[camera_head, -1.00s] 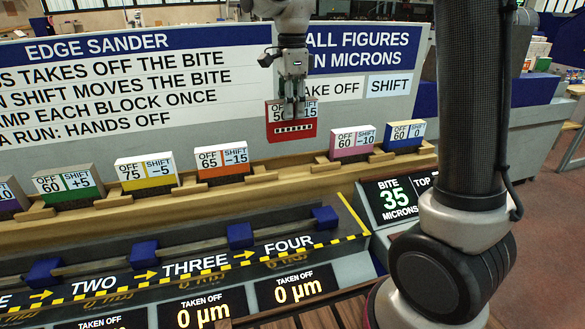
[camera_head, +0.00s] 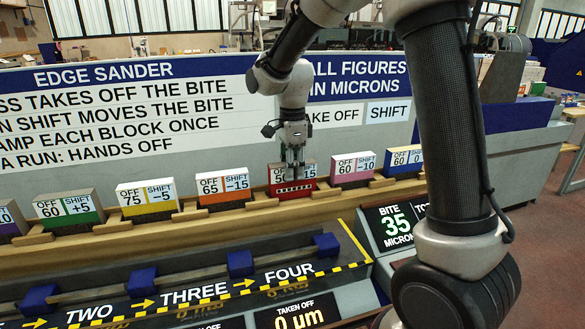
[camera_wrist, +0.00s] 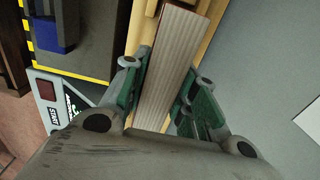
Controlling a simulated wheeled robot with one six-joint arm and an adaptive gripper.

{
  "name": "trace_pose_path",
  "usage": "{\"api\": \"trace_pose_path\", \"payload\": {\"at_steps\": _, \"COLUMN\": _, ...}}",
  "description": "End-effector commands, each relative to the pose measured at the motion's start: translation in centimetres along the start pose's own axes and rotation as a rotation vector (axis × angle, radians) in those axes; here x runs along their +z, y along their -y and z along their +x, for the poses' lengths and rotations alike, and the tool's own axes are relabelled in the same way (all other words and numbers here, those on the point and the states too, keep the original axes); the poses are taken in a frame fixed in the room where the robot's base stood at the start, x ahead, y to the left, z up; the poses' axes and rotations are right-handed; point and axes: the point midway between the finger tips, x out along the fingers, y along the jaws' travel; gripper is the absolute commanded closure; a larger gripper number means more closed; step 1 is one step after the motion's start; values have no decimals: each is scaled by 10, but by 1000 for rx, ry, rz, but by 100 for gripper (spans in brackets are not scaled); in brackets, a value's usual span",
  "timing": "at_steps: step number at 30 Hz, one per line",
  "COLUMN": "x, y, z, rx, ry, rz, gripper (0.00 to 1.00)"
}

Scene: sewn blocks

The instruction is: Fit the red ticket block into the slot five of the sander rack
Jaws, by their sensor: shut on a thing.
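My gripper (camera_head: 295,173) points down from above and is shut on the block's upper part. In the wrist view the block's ribbed top (camera_wrist: 170,55) lies between the green finger pads of my gripper (camera_wrist: 165,100). Whether the block's underside rests fully in the slot cannot be told.
The orange block (camera_head: 222,190) stands to the left and the pink block (camera_head: 353,170) to the right, with the blue block (camera_head: 404,161) beyond. Yellow (camera_head: 146,197) and green (camera_head: 69,208) blocks stand further left. A sign board (camera_head: 150,115) rises behind.

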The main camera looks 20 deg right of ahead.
Motion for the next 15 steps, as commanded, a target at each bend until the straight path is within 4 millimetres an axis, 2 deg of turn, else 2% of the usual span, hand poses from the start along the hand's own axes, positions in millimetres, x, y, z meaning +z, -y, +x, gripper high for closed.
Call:
{"api": "trace_pose_path", "payload": {"at_steps": 2, "x": 0, "y": 0, "z": 2, "rx": 0, "ry": 0, "rz": 0, "gripper": 100}}
{"api": "trace_pose_path", "payload": {"at_steps": 3, "x": 0, "y": 0, "z": 2, "rx": 1, "ry": 0, "rz": 0, "gripper": 66}}
{"api": "trace_pose_path", "payload": {"at_steps": 6, "x": 0, "y": 0, "z": 2, "rx": 1, "ry": 0, "rz": 0, "gripper": 50}}
{"api": "trace_pose_path", "payload": {"at_steps": 15, "x": 0, "y": 0, "z": 1, "rx": 0, "ry": 0, "rz": 0, "gripper": 50}}
